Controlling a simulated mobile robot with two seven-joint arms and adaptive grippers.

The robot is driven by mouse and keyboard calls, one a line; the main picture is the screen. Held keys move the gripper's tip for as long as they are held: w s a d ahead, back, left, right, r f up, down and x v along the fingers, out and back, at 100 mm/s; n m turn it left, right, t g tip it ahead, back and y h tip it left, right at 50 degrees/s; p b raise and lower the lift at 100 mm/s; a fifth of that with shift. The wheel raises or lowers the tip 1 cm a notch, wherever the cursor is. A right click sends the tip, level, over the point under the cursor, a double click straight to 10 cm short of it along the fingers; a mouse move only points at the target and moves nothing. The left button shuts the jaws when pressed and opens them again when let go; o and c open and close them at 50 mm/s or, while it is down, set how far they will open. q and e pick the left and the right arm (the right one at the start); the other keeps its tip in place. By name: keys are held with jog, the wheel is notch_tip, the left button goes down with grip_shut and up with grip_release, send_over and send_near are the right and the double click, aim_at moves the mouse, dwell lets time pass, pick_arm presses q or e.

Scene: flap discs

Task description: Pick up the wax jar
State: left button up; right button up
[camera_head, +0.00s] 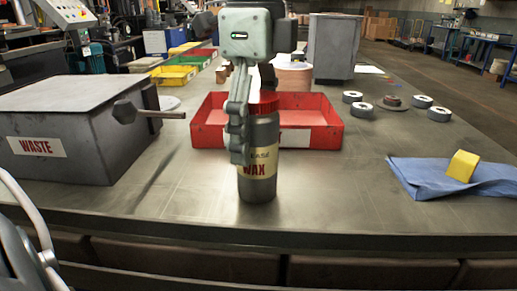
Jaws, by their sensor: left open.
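The wax jar (259,188) is a dark grey bottle with a red lid and a cream label reading WAX. It stands upright near the front edge of the grey table, in the middle of the head view. My left gripper (246,134) points down over it from above and is open. One finger hangs down at the jar's left front, overlapping it and part of the label. The other finger shows only at its upper part, behind the lid; its tip is hidden. I cannot tell whether the fingers touch the jar. My right gripper is not in view.
A red tray (325,139) sits right behind the jar. A grey WASTE box (75,110) with a side handle stands at left. Several flap discs (361,109) lie at right. A blue cloth (425,178) holds a yellow block (462,165). Table right of the jar is clear.

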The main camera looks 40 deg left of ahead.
pick_arm(q)
jog(key=shift+w+f, duration=0.1)
jog(key=shift+f, duration=1.1)
jog(key=c, duration=1.6)
